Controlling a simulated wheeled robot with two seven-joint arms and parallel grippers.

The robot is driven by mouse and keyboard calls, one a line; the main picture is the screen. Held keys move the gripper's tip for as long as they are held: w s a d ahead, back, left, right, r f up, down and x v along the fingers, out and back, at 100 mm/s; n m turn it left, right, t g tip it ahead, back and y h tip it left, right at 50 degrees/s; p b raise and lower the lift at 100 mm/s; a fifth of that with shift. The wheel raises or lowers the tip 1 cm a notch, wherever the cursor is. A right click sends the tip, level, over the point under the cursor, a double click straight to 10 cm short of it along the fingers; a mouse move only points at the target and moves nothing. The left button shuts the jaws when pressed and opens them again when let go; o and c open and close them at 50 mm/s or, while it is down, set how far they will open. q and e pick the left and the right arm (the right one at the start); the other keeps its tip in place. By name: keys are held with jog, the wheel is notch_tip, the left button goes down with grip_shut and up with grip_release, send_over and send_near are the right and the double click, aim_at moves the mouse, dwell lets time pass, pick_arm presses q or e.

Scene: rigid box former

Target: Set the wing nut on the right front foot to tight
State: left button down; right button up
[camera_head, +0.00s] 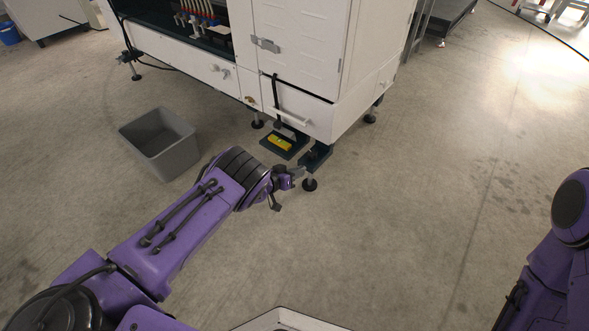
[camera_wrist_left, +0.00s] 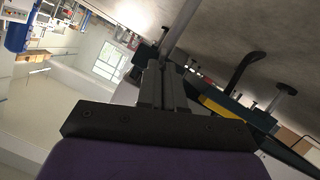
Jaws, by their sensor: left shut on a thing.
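The right front foot (camera_head: 310,184) has a round black pad on the floor and a thin metal stem below the machine's near corner. My left gripper (camera_head: 291,176) is at that stem, just left of it and above the pad. Its fingers are closed on a small part there, which I take to be the wing nut; the fingers hide it. In the left wrist view, the closed fingers (camera_wrist_left: 165,86) meet the base of a pale rod (camera_wrist_left: 182,30). The nut's tightness cannot be seen. My right gripper is outside the view; only part of my right arm shows.
The white machine (camera_head: 295,60) stands above the foot. A yellow object (camera_head: 280,144) lies on a dark plate beside it and also shows in the left wrist view (camera_wrist_left: 222,108). A grey bin (camera_head: 160,147) stands to the left. The floor to the right is clear.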

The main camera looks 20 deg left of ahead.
pick_arm(q)
jog(key=shift+w+d+r+m+t+y+p, duration=0.2)
jog(key=shift+m+y, duration=0.25)
jog(key=shift+m, duration=0.3)
jog(key=shift+s+d+m+t+y+p, duration=0.1)
jog(key=shift+d+m+y+p, duration=0.15)
jog(key=shift+m+y, duration=0.35)
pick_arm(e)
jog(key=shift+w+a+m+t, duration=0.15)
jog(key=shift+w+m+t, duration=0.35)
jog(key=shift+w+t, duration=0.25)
pick_arm(q)
jog(key=shift+m, duration=0.25)
jog(key=c, duration=1.3)
grip_release()
jog(key=p+v, duration=0.2)
jog(key=v, duration=0.1)
jog(key=p+v, duration=0.2)
jog(key=v, duration=0.2)
jog(key=p+v, duration=0.2)
jog(key=v, duration=0.1)
jog(key=shift+s+a+f, duration=0.25)
jog(key=shift+s, duration=0.05)
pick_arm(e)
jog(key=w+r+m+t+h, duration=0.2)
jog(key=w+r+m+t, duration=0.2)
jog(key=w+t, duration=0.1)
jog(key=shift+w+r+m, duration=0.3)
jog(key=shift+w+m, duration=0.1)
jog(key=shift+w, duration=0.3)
